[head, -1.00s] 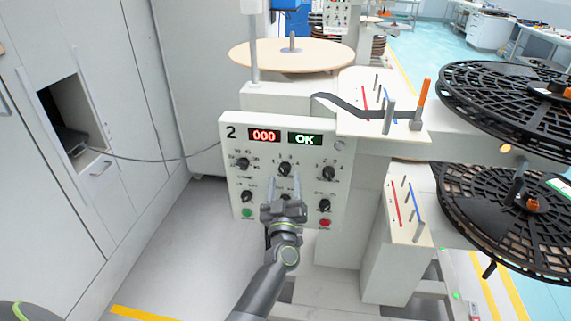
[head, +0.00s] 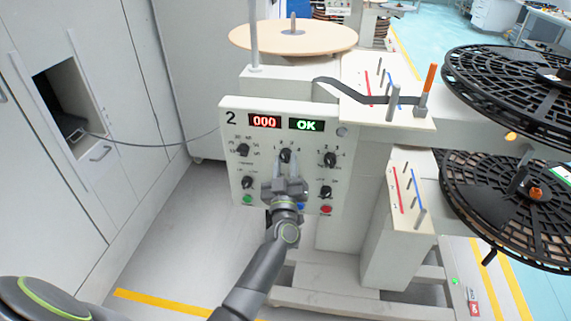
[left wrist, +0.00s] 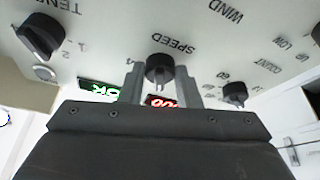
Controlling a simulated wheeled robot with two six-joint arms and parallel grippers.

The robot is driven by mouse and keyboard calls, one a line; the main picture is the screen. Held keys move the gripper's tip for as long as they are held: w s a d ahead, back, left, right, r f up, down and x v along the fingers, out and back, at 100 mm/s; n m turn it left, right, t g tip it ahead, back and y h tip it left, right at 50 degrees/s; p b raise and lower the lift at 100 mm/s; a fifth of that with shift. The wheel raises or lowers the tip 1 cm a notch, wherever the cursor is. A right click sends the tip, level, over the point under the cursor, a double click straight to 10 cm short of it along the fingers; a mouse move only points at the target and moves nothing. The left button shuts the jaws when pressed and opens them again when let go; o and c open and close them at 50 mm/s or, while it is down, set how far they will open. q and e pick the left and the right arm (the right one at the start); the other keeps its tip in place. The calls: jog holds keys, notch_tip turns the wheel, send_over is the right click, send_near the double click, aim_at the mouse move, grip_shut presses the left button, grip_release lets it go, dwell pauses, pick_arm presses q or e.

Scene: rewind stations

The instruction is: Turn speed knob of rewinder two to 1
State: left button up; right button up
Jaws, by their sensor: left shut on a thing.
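The white panel (head: 272,122) of rewinder two carries a "2", a red display (head: 264,121) reading 000 and a green display (head: 306,124) reading OK. The black speed knob (head: 286,156) is in the panel's upper middle, with numbers around its top. My left gripper (head: 287,163) comes from below and is shut on this knob. In the left wrist view, the picture is upside down and the knob (left wrist: 159,68), beside the word SPEED, sits between the two grey fingers (left wrist: 160,80). Its pale pointer mark faces the displays; the exact number is unclear. My right gripper is out of view.
Other knobs flank it: tension (head: 330,160) on the right and another (head: 243,150) on the left. Below are a green button (head: 247,200) and a red button (head: 326,209). Black reels (head: 515,85) stand right. The floor (head: 170,235) at the left is clear.

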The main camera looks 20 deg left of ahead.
pick_arm(q)
jog(key=shift+d+r+n+g+y+p, duration=0.1)
jog(key=shift+n+g+y+p, duration=0.25)
jog(key=shift+n+p, duration=0.35)
jog(key=shift+r+n+g+y+p, duration=0.15)
jog(key=shift+n+g+y+p, duration=0.2)
jog(key=shift+n, duration=0.7)
jog(key=shift+d+r+n+g+y+p, duration=0.1)
jog(key=shift+n+g+y+p, duration=0.1)
jog(key=shift+n+y+p, duration=0.5)
jog(key=n+g+p, duration=0.1)
jog(key=n+p, duration=0.1)
jog(key=n, duration=0.2)
jog(key=shift+g, duration=0.3)
jog(key=shift+d+n+g+p, duration=0.1)
jog(key=shift+n+g+p, duration=0.4)
jog(key=shift+n, duration=0.85)
jog(key=o, duration=1)
jog(key=shift+f, duration=0.1)
